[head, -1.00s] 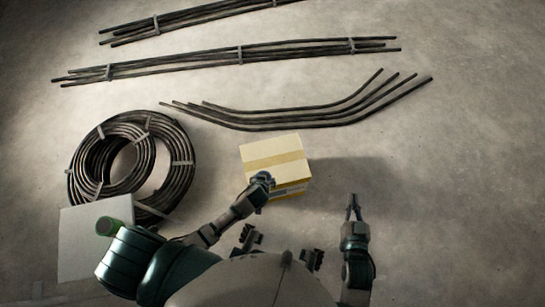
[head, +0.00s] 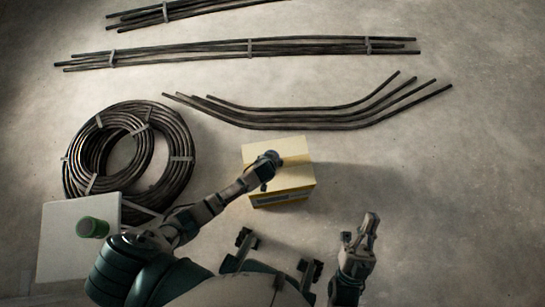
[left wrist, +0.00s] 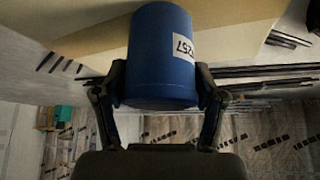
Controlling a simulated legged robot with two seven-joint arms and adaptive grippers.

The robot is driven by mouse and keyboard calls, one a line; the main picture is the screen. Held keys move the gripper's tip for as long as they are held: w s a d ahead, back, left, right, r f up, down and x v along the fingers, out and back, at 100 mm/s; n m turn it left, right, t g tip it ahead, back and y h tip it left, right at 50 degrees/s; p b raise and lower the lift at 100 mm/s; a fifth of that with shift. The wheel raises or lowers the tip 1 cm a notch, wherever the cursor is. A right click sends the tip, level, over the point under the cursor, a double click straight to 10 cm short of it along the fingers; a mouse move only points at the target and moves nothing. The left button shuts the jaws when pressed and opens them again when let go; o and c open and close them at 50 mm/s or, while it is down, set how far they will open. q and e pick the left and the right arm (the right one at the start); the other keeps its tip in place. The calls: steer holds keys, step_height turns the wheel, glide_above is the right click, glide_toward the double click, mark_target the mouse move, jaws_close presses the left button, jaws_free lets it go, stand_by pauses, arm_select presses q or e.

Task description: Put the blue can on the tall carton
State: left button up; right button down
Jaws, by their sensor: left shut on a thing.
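The tall carton (head: 290,178) is a cream box with a yellow band, standing on the floor at the middle of the head view. My left gripper (head: 267,168) is over the carton's top. In the left wrist view the blue can (left wrist: 162,55), with a white number label, sits between its two fingers, which are shut on it. A tan surface, apparently the carton (left wrist: 95,42), shows behind the can. I cannot tell whether the can touches the carton. My right gripper (head: 358,228) is open and empty, over the floor to the lower right of the carton.
A white box (head: 60,245) at the lower left bears a green can (head: 92,227). A coil of dark cable (head: 75,165) lies behind it. Bundles of dark bent rods (head: 310,125) and straight rods (head: 210,53) lie beyond the carton. The floor to the right is clear.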

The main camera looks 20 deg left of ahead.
arm_select(q)
steer(key=shift+a, duration=0.1)
steer(key=o, duration=1)
steer(key=shift+c, duration=0.2)
steer(key=o, duration=0.4)
